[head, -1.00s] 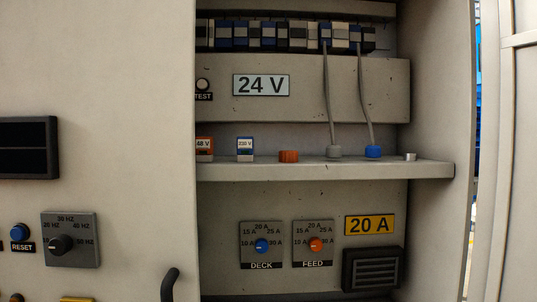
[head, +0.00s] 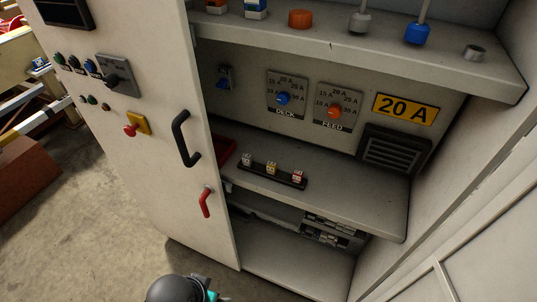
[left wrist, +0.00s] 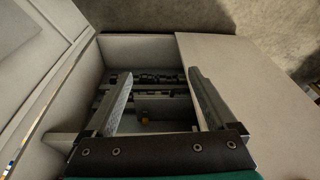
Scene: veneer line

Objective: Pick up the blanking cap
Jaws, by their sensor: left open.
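An orange ridged cap (head: 300,18), which looks like the blanking cap, sits on the upper shelf of the open cabinet in the head view. To its right are a grey plug (head: 360,22) and a blue plug (head: 417,33), each with a cable, then a bare silver ring-like fitting (head: 474,51). My left gripper (left wrist: 158,75) is open in the left wrist view, with nothing between its fingers, and faces the cabinet interior from some distance. I cannot make out the cap in that view. My right gripper is not in view.
The upper shelf (head: 340,43) juts out above the DECK and FEED knobs. A lower shelf (head: 335,190) holds a black strip with several small blocks (head: 271,168). The cabinet door (head: 165,165) with black and red handles stands at left; a side wall bounds the right.

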